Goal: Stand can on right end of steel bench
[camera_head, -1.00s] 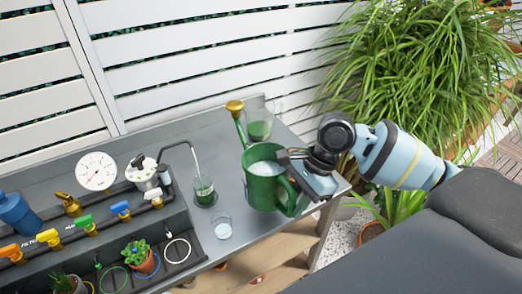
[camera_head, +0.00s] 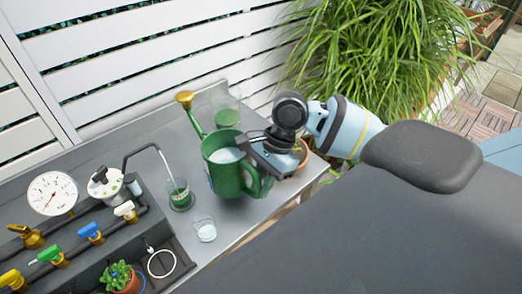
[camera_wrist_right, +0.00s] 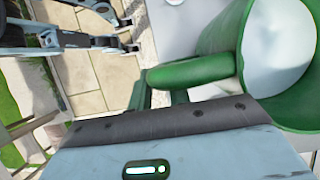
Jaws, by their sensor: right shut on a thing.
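The green watering can (camera_head: 226,172) stands upright at the right end of the steel bench (camera_head: 226,245), its brass-tipped spout pointing to the back left. Pale water shows inside it. My right gripper (camera_head: 262,160) is shut on the can's handle. In the right wrist view the handle (camera_wrist_right: 192,72) runs to the gripper's edge; the fingertips are mostly hidden. I cannot tell whether the can's base touches the bench. My left gripper (camera_wrist_right: 130,32) shows at the upper left of the right wrist view, its fingers apart and empty.
A glass beaker (camera_head: 227,112) stands behind the can. A beaker with green liquid (camera_head: 179,195) and a small clear cup (camera_head: 205,230) stand to its left. Valves and a gauge (camera_head: 53,194) fill the bench's left. A slatted fence (camera_head: 150,50) bounds the back.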

